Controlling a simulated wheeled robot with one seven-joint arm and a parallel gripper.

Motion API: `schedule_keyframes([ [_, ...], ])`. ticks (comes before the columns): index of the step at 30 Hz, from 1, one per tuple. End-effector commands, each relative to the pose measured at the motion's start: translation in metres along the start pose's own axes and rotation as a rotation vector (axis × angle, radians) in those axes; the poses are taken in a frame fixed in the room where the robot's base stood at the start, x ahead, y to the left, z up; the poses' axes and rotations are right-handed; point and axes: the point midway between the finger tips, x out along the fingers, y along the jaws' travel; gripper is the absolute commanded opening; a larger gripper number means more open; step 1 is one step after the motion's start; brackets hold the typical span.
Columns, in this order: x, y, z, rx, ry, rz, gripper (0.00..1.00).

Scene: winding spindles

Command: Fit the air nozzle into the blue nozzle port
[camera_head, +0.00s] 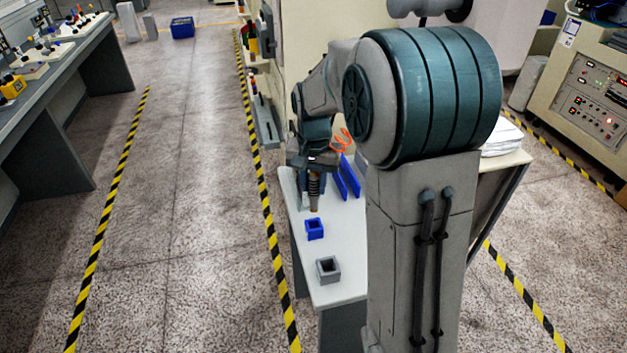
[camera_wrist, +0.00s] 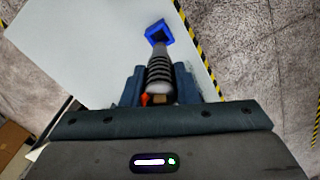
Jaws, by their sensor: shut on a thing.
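The air nozzle (camera_head: 314,188) is a ribbed dark and grey cylinder with a narrower grey tip. My gripper (camera_head: 308,176) is shut on it and holds it tip down above the white table. In the wrist view the nozzle (camera_wrist: 160,72) sits between the two fingers of my gripper (camera_wrist: 162,84). The blue nozzle port (camera_head: 315,229) is a small square block with a square opening, standing on the table. In the wrist view the port (camera_wrist: 159,33) lies just past the nozzle tip, which overlaps its near edge in the picture. In the head view the tip shows apart from the port.
A grey square port (camera_head: 328,269) stands nearer the table's front end. A blue rack (camera_head: 349,178) and an orange coiled thing (camera_head: 341,140) are behind and right of my gripper. The white table (camera_head: 340,292) is narrow, with yellow-black floor tape beside it.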

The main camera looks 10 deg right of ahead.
Motion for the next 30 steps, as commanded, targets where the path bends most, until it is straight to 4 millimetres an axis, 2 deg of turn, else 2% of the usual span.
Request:
schedule_keyframes([
  [1, 0.009, 0.0, 0.0, 0.001, 0.0, 0.0, 0.02],
  [6, 0.026, 0.001, 0.0, 0.001, -0.001, 0.0, 0.02],
  [12, 0.04, 0.001, 0.0, 0.001, -0.001, 0.0, 0.02],
  [30, 0.042, 0.001, 0.0, 0.001, 0.0, 0.0, 0.02],
])
